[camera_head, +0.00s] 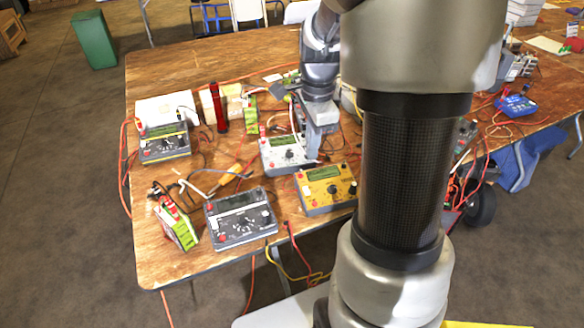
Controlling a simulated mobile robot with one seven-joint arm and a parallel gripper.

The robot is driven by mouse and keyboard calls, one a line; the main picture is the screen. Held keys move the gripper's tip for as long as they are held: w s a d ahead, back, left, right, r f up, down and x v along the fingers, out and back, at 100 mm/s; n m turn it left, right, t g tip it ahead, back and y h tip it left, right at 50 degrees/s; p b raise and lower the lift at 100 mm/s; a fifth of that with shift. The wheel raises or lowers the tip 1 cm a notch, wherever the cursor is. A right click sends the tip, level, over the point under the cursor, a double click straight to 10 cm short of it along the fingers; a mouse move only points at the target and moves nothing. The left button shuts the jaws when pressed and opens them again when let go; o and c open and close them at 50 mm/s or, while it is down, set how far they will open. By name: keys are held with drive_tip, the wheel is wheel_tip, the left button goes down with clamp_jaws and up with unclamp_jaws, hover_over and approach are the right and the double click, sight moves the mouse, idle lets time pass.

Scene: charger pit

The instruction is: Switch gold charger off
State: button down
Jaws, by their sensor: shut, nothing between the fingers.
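The gold charger (326,188) lies near the front edge of the wooden table, with a display, a dark dial and red knobs on its face. My arm hides part of the area to its right. My gripper (312,156) points down just behind the gold charger, at the right side of the white charger (283,154). The fingers are shut with nothing between them. I cannot tell whether the fingertips touch either charger. The gold charger's switch is too small to make out.
A dark grey charger (241,218) lies to the left of the gold one, and another (165,142) stands at the back left. A green-labelled battery (177,226) is at the front left. Loose cables cross the wooden table (160,262). A blue charger (516,105) is at the far right.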

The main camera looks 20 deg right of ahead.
sight(308, 192)
drive_tip(key=f+b, duration=0.1)
drive_tip(key=f, duration=0.3)
drive_tip(key=f+b, duration=0.1)
drive_tip(key=f, duration=0.4)
drive_tip(key=f+b, duration=0.1)
drive_tip(key=f, duration=0.4)
drive_tip(key=shift+w, duration=0.4)
